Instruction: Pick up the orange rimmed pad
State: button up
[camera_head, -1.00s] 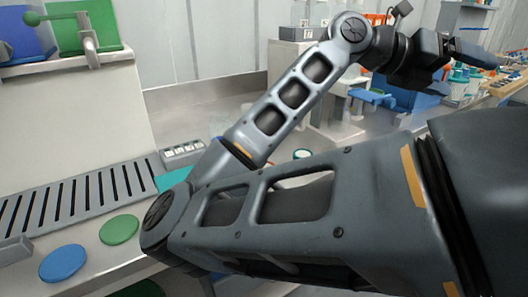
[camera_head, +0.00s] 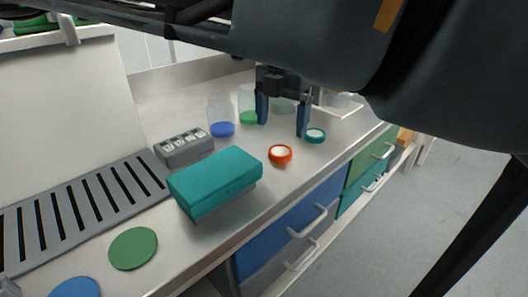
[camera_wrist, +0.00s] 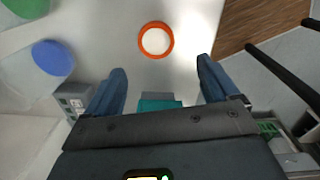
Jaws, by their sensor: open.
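The orange rimmed pad (camera_head: 280,154) is a small round piece with a white centre, lying flat on the metal counter near its front edge. In the wrist view the pad (camera_wrist: 156,40) lies beyond my fingertips, roughly between their lines. My gripper (camera_head: 283,122) is open with two blue fingers pointing down, above the counter and behind the pad in the head view. Nothing is between the fingers (camera_wrist: 161,72) at their tips, and they do not touch the pad.
A teal box (camera_head: 215,180) stands left of the pad. A teal rimmed pad (camera_head: 315,135) lies right of it. Clear vessels with blue (camera_head: 222,129) and green (camera_head: 249,117) bottoms stand behind. A grey block with several dials (camera_head: 184,147) is at left. Drawers with handles (camera_head: 312,220) are below the edge.

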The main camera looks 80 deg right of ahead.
aim_at(280, 151)
jog(key=f, duration=0.7)
jog(key=shift+w+d+f, duration=0.1)
jog(key=shift+d+f, duration=0.1)
jog(key=shift+d, duration=0.1)
jog(key=shift+c, duration=0.2)
jog(key=c, duration=1.1)
